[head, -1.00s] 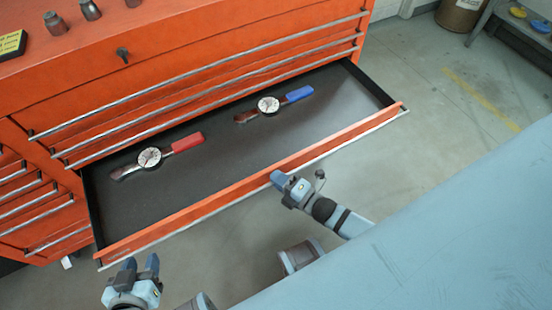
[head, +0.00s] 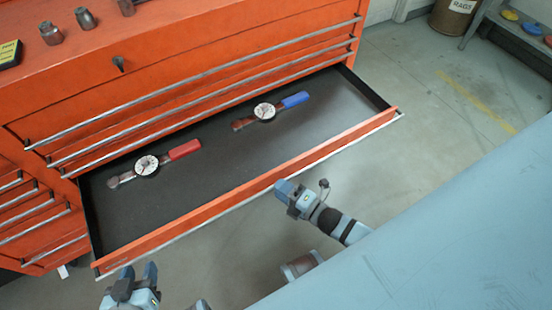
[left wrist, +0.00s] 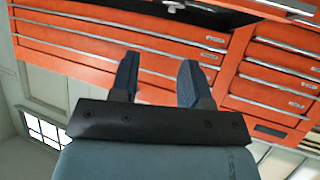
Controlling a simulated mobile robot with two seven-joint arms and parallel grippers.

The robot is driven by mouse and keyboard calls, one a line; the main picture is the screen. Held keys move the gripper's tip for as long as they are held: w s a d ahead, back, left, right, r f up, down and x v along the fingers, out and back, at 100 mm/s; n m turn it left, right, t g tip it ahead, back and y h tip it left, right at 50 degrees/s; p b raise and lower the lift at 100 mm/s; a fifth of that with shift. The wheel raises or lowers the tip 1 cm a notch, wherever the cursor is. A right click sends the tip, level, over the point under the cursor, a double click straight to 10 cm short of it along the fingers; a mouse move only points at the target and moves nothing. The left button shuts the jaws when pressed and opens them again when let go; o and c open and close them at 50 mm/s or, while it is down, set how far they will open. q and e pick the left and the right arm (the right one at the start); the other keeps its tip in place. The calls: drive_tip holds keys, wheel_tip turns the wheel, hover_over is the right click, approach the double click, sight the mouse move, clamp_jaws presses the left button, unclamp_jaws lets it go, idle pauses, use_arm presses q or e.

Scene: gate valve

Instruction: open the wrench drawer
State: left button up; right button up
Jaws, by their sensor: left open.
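The wrench drawer (head: 330,150) stands pulled out from the orange tool chest, its black floor bare around two dial wrenches. One wrench has a red handle (head: 184,150) and lies at the left; the other has a blue handle (head: 295,100) and lies farther right. My left gripper (head: 136,272) is open and empty, in front of the drawer's left front corner and apart from it. Its open fingers also show in the left wrist view (left wrist: 160,80). My right gripper (head: 283,190) is close to the middle of the drawer front; its finger gap is not clear.
The orange chest (head: 200,50) has closed drawers with long bar handles above and smaller drawers at left. Sockets (head: 86,18) stand on top. A rag bin (head: 452,18) and a shelf stand at the back right. The floor right of the drawer is clear.

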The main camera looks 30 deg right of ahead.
use_arm(q)
drive_tip(key=shift+s+a+p, duration=0.1)
drive_tip(key=shift+a+p, duration=0.05)
drive_tip(key=shift+p, duration=0.3)
use_arm(e)
drive_tip(key=v, duration=1.1)
drive_tip(key=shift+s+d, duration=0.1)
drive_tip(key=shift+s, duration=0.1)
